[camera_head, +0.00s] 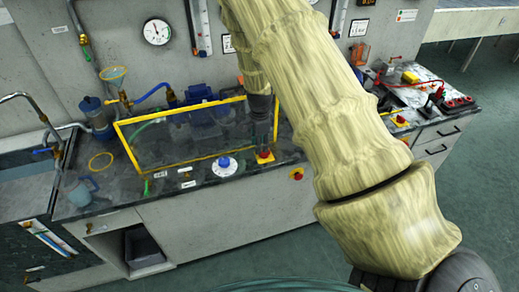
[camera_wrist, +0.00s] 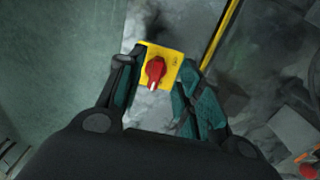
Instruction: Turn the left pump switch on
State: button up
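A red rotary switch (camera_wrist: 155,71) sits on a square yellow plate (camera_wrist: 169,57) on the bench top. A white mark on its knob points toward the bottom of the wrist view. The switch also shows in the head view (camera_head: 264,155), at the bench's front edge, right of a blue-and-white dial. My gripper (camera_wrist: 157,78) is open, with one finger on each side of the yellow plate and the knob between them. In the head view my gripper (camera_head: 261,132) points down just above the switch. I cannot tell whether the fingers touch anything.
The blue-and-white dial (camera_head: 224,166) is close on the left. A red-and-yellow button (camera_head: 297,174) is on the cabinet front. Another red-and-yellow switch (camera_head: 400,120) is farther right.

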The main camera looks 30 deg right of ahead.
notch_tip(320, 180, up, 8)
jog(key=shift+r, duration=0.15)
dwell(0.6)
jog(key=s+a+f+n+g+h+b, duration=0.1)
jog(key=s+a+f+n, duration=0.3)
jog(key=s+f, duration=0.65)
jog(key=s+a+f+n+h+b, duration=0.1)
jog(key=s+a+f+n, duration=0.1)
jog(key=s+f+n, duration=0.65)
jog(key=s+a+f+n, duration=0.2)
jog(key=s+a+f, duration=0.1)
jog(key=s, duration=0.4)
jog(key=s+a+f+n+y+b, duration=0.1)
jog(key=s+a+f+n, duration=0.2)
jog(key=s+a, duration=0.2)
jog(key=s+a+f+n+t+y, duration=0.1)
jog(key=s+a+f+n, duration=0.2)
jog(key=s, duration=0.6)
jog(key=shift+a, duration=0.9)
